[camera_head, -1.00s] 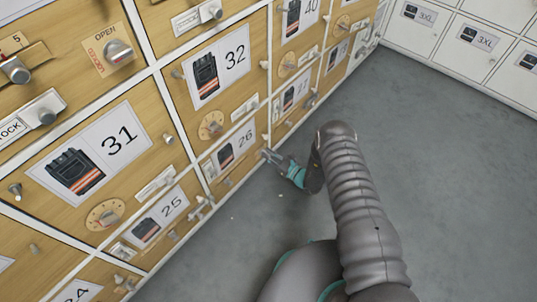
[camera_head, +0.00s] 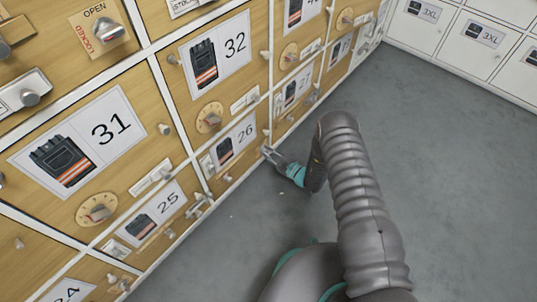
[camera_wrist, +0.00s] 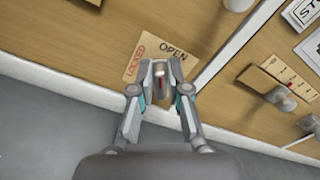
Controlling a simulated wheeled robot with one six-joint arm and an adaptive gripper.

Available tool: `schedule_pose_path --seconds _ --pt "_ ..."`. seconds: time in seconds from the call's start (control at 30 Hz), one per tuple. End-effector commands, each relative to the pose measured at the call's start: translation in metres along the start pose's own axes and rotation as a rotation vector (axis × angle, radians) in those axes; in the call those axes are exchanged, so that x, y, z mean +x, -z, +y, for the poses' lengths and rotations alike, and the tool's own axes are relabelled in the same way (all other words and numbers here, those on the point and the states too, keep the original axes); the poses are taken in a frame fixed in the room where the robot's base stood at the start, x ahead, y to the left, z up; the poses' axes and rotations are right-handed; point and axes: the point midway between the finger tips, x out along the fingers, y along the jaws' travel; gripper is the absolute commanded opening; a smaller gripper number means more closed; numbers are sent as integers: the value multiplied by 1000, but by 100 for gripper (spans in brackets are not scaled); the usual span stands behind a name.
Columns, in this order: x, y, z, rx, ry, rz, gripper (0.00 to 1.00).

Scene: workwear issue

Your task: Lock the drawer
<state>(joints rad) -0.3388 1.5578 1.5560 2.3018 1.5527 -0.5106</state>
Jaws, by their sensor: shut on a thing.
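A lock plate (camera_wrist: 135,64) on a wooden drawer front shows in the wrist view, with LOCKED in red at left and OPEN in black at upper right. Its small metal knob (camera_wrist: 159,69), with a red mark, sits between my fingertips. My gripper (camera_wrist: 160,87) is shut on this knob, which stands roughly upright in the picture. In the head view my gripper (camera_head: 267,151) is low at the cabinet, by the right edge of drawer 26 (camera_head: 235,142). The lock plate is hidden there.
A white divider (camera_wrist: 225,52) runs right of the plate. Beyond it is another panel with a dial plate (camera_wrist: 277,78) and knobs. Drawers 25 (camera_head: 155,215), 31 (camera_head: 85,140) and 32 (camera_head: 215,60) have knobs and dials. White lockers (camera_head: 475,50) stand at upper right. The grey floor (camera_head: 430,150) is clear.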

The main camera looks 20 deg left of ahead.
Motion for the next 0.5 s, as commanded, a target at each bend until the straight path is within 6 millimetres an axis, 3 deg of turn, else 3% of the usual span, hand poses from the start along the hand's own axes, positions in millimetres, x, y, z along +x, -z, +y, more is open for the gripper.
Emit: schedule_pose_path --seconds 0.5 --pt "1 6 10 -490 1 1 0"
